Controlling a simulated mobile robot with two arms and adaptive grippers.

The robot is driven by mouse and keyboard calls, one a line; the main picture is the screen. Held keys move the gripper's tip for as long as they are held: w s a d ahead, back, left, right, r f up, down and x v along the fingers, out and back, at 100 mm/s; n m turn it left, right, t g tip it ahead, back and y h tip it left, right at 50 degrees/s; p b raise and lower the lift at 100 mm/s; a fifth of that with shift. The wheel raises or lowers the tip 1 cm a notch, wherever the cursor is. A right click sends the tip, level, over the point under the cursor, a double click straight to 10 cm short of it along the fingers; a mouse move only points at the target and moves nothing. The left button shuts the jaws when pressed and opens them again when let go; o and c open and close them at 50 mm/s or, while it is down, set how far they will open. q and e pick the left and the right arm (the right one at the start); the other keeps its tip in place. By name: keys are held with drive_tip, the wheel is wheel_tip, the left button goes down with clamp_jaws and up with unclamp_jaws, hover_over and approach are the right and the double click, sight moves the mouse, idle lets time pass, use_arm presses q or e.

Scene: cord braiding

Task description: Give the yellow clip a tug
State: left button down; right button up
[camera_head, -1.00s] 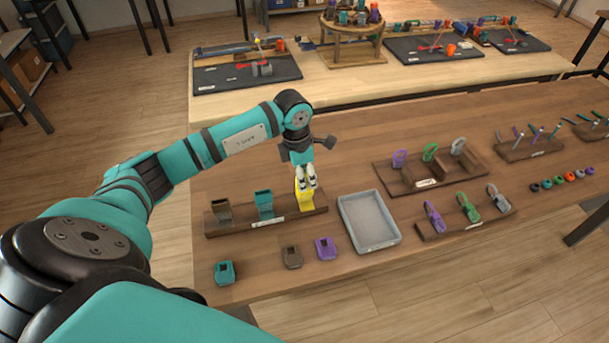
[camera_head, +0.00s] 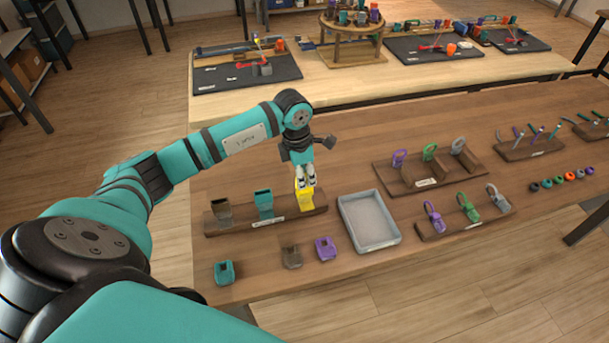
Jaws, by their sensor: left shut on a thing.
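The yellow clip (camera_head: 306,200) stands upright at the right end of a dark wooden rack (camera_head: 236,229), beside a teal clip (camera_head: 264,204) and a grey-brown clip (camera_head: 222,213). My left gripper (camera_head: 305,184) points down from above and is shut on the upper part of the yellow clip. The fingers hide part of the clip's top. The clip's lower end is at the rack. My right gripper is not in view.
An empty grey tray (camera_head: 369,222) stands just right of the rack. Teal, brown and purple (camera_head: 325,248) pieces lie in front of it. A rack with purple, green and grey hooked pieces (camera_head: 467,206) is further right.

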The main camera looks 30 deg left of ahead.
use_arm(q)
drive_tip(key=shift+w+r, duration=0.1)
drive_tip(key=shift+r, duration=0.05)
idle(0.6)
drive_tip(key=c, duration=0.9)
unclamp_jaws()
drive_tip(key=shift+f, duration=0.2)
drive_tip(key=shift+o, duration=0.2)
drive_tip(key=shift+s+a+r+p, duration=0.15)
drive_tip(key=shift+r+p, duration=0.35)
drive_tip(key=shift+r, duration=0.5)
drive_tip(key=shift+s+r+p, duration=0.1)
drive_tip(key=shift+r+p, duration=0.4)
drive_tip(key=shift+r, duration=0.5)
drive_tip(key=shift+s+a+r+p, duration=0.15)
drive_tip(key=shift+r+p, duration=0.35)
drive_tip(key=shift+r, duration=0.5)
